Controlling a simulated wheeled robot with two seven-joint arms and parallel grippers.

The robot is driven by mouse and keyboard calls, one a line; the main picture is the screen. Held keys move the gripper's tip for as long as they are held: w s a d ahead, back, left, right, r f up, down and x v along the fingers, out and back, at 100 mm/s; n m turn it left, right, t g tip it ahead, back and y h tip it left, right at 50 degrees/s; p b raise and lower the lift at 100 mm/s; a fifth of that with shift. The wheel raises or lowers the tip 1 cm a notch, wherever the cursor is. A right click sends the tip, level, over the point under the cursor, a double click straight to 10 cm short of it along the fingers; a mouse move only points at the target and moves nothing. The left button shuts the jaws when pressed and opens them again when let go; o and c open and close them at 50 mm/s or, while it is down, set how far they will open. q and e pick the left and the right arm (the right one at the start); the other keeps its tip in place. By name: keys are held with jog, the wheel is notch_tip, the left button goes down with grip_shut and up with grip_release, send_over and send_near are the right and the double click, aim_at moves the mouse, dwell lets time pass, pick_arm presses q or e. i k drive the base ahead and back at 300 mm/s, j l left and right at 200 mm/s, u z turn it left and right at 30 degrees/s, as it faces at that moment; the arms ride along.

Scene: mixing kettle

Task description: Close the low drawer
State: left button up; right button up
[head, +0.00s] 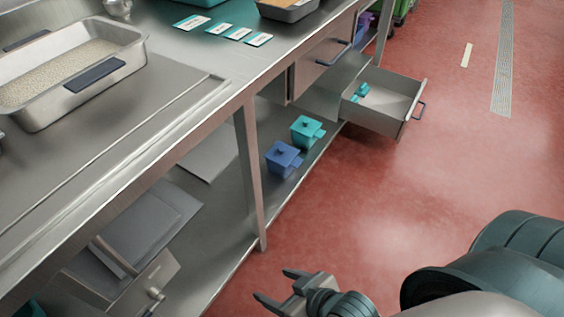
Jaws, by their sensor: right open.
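The low drawer (389,118) juts out from under the steel counter at the upper right, over the red floor. It is open, with a dark handle (419,111) on its front and a small teal item (361,91) inside. My right gripper (275,287) is at the bottom middle, fingers apart and empty. It is well apart from the drawer, nearer to the camera and lower left of it in the picture. My left gripper is not in view.
A shut upper drawer (322,66) sits under the counter. A blue pot (283,160) and a teal pot (306,131) stand on the lower shelf. A counter leg (249,175) stands near my right gripper. The red floor (470,160) at right is clear.

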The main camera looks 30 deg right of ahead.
aim_at(392, 100)
jog(key=l+z, duration=0.75)
jog(key=i+l+z, duration=0.2)
jog(key=l+z, duration=0.15)
jog(key=i+l+z, duration=0.15)
jog(key=l+z, duration=0.2)
jog(key=l, duration=0.15)
